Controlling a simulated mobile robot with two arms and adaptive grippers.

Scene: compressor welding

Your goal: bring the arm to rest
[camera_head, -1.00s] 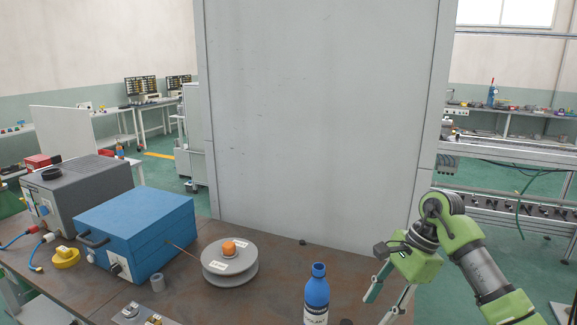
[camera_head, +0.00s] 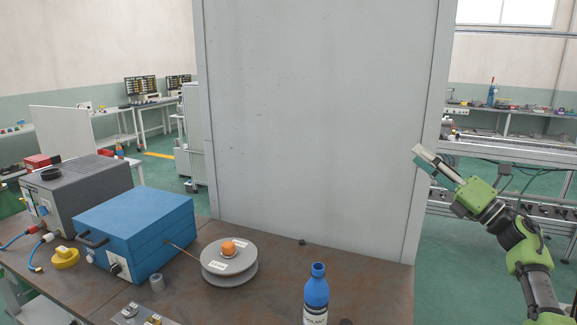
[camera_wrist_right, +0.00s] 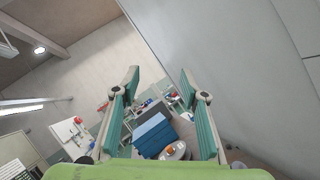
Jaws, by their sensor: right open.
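My right gripper (camera_head: 430,160) is raised in the head view, to the right of the table's right end and in front of the grey panel's right edge. Its fingers point up and to the left, and nothing is between them. In the right wrist view my right gripper (camera_wrist_right: 160,100) shows two green-padded fingers standing wide apart, with the blue box (camera_wrist_right: 152,133) visible far off between them. My left gripper is in neither view.
The brown table (camera_head: 270,283) carries a blue box (camera_head: 136,232), a grey machine (camera_head: 80,188), a wire spool (camera_head: 230,262) and a blue bottle (camera_head: 316,295). A tall grey panel (camera_head: 320,110) stands behind it.

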